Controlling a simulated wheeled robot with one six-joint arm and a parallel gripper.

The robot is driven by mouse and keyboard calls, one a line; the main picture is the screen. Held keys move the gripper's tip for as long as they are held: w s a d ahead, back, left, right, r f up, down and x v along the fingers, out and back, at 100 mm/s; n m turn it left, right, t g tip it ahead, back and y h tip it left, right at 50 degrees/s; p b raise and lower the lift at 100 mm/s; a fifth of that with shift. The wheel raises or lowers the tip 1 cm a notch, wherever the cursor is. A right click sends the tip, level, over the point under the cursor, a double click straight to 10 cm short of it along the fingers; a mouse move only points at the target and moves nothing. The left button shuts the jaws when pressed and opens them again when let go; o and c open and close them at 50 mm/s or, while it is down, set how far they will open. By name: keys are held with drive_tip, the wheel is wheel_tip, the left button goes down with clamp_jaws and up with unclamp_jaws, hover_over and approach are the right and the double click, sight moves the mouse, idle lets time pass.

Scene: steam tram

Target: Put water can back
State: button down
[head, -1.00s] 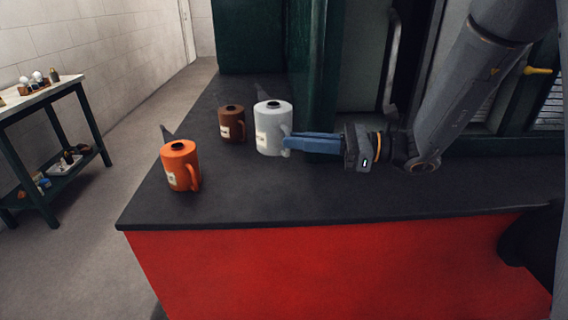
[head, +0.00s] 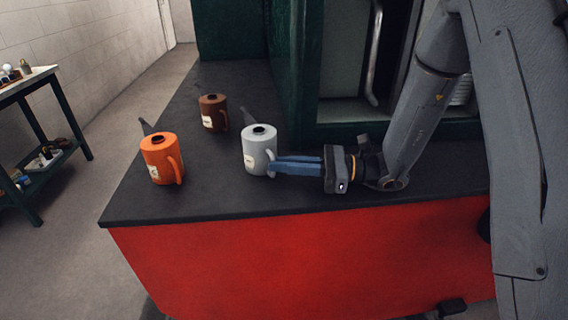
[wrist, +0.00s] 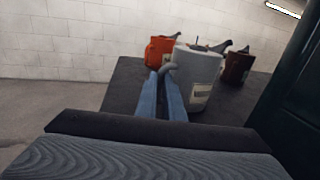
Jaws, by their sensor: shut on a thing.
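A white can (head: 257,152) with a dark top opening, a spout and a pale label is over the black counter top (head: 330,200). My gripper (head: 273,171) reaches it from the right, its blue fingers shut on the handle. The can looks upright; I cannot tell whether its base touches the counter. In the wrist view the white can (wrist: 200,82) is just beyond the finger ends (wrist: 165,75). An orange can (head: 161,160) stands to its left and a brown can (head: 213,114) farther back. The label writing is too small to read.
The counter has a red front (head: 300,255). A green post and wall (head: 290,100) rise behind the white can. A small table (head: 35,90) with several items stands at the far left. Counter space between the orange and white cans is clear.

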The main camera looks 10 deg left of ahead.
drive_tip(key=shift+f, duration=0.1)
drive_tip(key=c, duration=1.9)
unclamp_jaws()
drive_tip(key=shift+o, duration=0.2)
drive_tip(key=shift+d, duration=0.1)
drive_tip(key=d, duration=0.3)
drive_tip(key=d+b, duration=0.1)
drive_tip(key=d, duration=0.3)
drive_tip(key=d+b, duration=0.1)
drive_tip(key=d, duration=0.3)
drive_tip(key=shift+w, duration=0.25)
drive_tip(key=shift+d, duration=0.4)
drive_tip(key=shift+d, duration=0.1)
